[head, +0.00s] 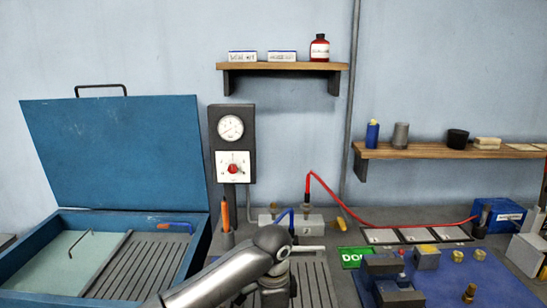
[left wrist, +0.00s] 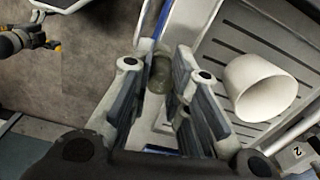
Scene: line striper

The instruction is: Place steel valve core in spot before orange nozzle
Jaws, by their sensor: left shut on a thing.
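My left gripper (head: 277,292) reaches over the dark grooved tray at the lower middle of the head view; its arm hides much of that tray. In the left wrist view my left gripper (left wrist: 158,92) has both fingers on a small dull grey cylindrical piece (left wrist: 158,76), which looks like the steel valve core. Its lower part is hidden by the fingers. A small orange-yellow tapered piece (head: 341,223), possibly the orange nozzle, stands right of the grey block. My right gripper is not clearly in view.
A white cup-like cylinder (left wrist: 261,86) is close to my left fingers. A blue mat (head: 450,279) holds dark blocks and several brass pieces. A blue open case (head: 120,152) stands left. A red hose (head: 390,215) arcs over the bench.

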